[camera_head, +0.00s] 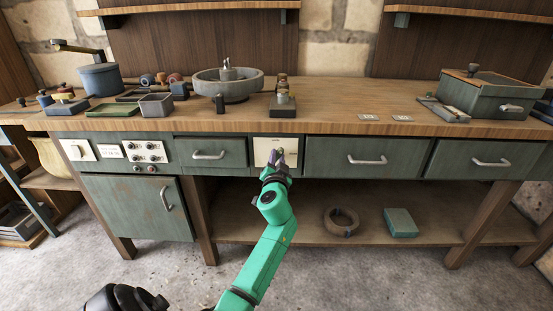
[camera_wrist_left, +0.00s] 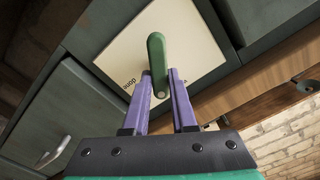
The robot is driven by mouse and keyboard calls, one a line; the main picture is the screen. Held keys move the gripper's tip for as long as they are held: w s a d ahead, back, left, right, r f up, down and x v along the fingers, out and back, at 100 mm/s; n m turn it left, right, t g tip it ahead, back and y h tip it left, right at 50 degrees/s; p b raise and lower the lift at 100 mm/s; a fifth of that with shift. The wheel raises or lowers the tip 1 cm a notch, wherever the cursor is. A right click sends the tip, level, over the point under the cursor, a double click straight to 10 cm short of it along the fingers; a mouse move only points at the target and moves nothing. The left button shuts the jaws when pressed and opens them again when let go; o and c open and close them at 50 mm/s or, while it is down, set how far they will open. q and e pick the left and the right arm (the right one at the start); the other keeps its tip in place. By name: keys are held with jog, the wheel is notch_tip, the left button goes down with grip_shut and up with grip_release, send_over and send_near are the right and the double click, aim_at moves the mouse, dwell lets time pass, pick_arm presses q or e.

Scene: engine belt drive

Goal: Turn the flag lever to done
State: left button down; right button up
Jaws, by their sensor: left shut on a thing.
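The cream flag lever plate (camera_head: 262,146) is set in the bench front between two drawers. It fills the middle of the left wrist view (camera_wrist_left: 125,50), with the word "done" (camera_wrist_left: 127,82) printed near one edge. A green, rounded lever (camera_wrist_left: 156,55) stands on the plate. My left gripper (camera_head: 279,154) is at the plate, and its purple fingers lie on either side of the lever in the left wrist view (camera_wrist_left: 161,74). It is shut on the lever. In the head view the gripper hides most of the lever. My right gripper does not show.
Drawers with metal handles flank the plate, the left one (camera_head: 210,153) and the wide right one (camera_head: 362,157). A switch panel (camera_head: 144,151) is further left. A stone basin (camera_head: 228,87) and small parts stand on the benchtop above. The lower shelf holds a ring (camera_head: 341,221) and a green box (camera_head: 401,223).

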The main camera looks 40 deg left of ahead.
pick_arm(q)
jog(key=m, duration=0.3)
jog(key=shift+w+d+m, duration=0.1)
jog(key=shift+m, duration=0.3)
jog(key=m, duration=0.2)
jog(key=shift+f+m+p, duration=0.15)
jog(key=shift+m+p, duration=0.15)
jog(key=shift+m, duration=0.4)
jog(key=shift+f+m, duration=0.1)
jog(key=shift+m, duration=0.7)
jog(key=shift+m+p, duration=0.35)
jog(key=shift+m, duration=0.45)
jog(key=shift+f, duration=0.1)
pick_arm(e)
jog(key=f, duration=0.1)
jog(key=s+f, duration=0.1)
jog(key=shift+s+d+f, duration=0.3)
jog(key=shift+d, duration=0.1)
pick_arm(q)
jog(key=shift+m, duration=0.3)
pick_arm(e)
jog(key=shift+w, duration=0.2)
